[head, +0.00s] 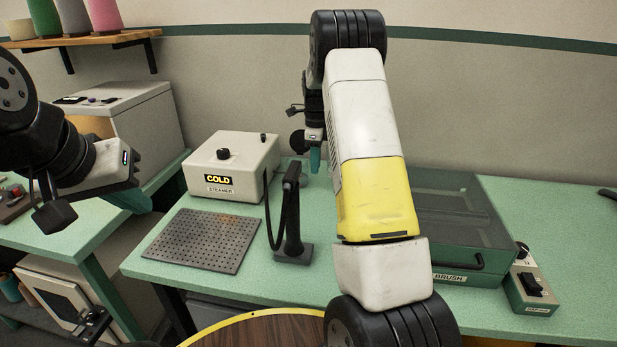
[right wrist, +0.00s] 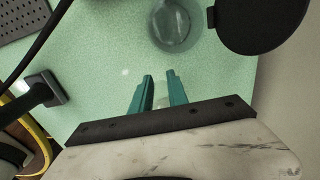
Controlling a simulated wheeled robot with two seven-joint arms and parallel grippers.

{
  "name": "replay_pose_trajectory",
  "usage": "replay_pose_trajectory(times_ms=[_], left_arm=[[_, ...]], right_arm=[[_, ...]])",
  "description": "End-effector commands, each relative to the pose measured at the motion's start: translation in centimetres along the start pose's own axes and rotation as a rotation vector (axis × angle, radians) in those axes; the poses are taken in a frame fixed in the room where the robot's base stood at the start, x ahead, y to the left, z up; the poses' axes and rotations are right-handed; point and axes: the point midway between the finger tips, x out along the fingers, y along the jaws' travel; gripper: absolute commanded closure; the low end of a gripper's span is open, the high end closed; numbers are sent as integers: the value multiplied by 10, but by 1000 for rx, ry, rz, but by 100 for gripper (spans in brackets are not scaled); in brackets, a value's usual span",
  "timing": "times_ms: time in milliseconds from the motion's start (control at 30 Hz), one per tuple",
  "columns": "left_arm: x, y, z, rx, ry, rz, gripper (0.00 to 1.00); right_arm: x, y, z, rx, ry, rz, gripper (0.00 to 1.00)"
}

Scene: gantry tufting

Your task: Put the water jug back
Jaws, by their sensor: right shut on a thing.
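A clear, round vessel, apparently the water jug (right wrist: 175,24), shows just beyond the fingertips. I cannot make out clearly how the piece in the fingers joins it.
A white steamer (head: 225,165) reading COLD stands left of my right gripper. In front are a perforated plate (head: 203,240) and a black hose handset (head: 292,222) in its stand. A dark-lidded brush box (head: 450,220) and a switch box (head: 530,290) stand right.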

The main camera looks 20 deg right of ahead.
Motion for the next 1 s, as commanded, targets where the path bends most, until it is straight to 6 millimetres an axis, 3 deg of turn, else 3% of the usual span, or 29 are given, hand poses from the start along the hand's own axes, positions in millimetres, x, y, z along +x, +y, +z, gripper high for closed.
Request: replay_pose_trajectory(times_ms=[500, 933, 967, 1000], left_arm=[[0, 0, 0, 0, 0, 0, 100], [0, 0, 0, 0, 0, 0, 100], [0, 0, 0, 0, 0, 0, 100], [0, 0, 0, 0, 0, 0, 100]], right_arm=[[63, 0, 0, -3, 0, -2, 100], [69, 0, 0, -4, 0, -1, 100], [69, 0, 0, -4, 0, -1, 74], [69, 0, 0, -4, 0, -1, 66]])
